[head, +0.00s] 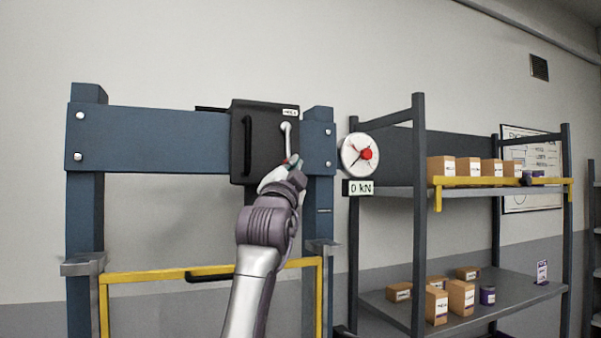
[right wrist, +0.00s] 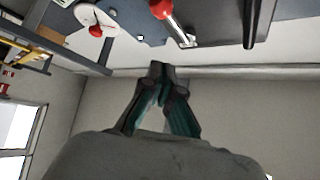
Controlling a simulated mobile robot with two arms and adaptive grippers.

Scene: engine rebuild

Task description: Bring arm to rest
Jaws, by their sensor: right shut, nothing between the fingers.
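My right arm reaches up in the head view, and its right gripper (head: 292,165) is just below the lower end of a silver lever (head: 287,138) on a black box. In the right wrist view the right gripper (right wrist: 160,72) has its fingertips together with nothing between them. The lever's red knob (right wrist: 162,8) is apart from the fingertips there, near the top edge. In the head view the gripper partly hides the knob. My left gripper is in neither view.
The black box (head: 262,110) sits on a blue press frame (head: 150,135) with a yellow guard (head: 150,275) below. A round dial (head: 360,155) and a "0 kN" display (head: 360,188) are right of it. A shelf rack (head: 418,230) with several cartons stands further right.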

